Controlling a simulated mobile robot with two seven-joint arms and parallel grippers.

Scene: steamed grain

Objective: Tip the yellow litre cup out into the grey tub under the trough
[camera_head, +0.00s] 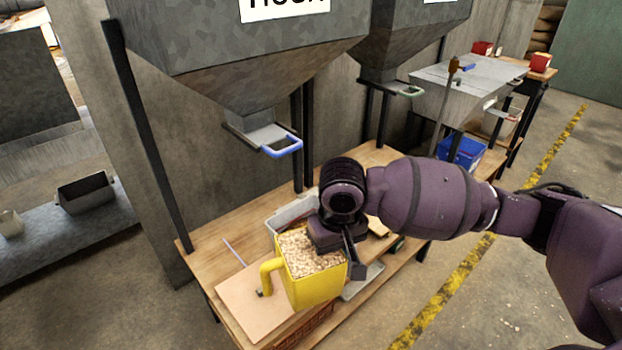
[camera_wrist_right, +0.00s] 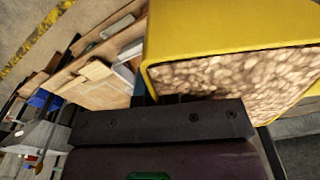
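The grey trough (camera_head: 462,85) stands at the back right. A light grey tub (camera_head: 500,120) shows low beside and partly under it, mostly hidden. My left gripper is not in view.
Grey hoppers (camera_head: 240,70) with a blue-handled slide gate (camera_head: 282,147) hang over the bench (camera_head: 215,235). A grey tray (camera_head: 290,213) lies behind the cup. A blue crate (camera_head: 462,152) stands below the trough. Open floor (camera_head: 500,270) with a yellow line lies to the right.

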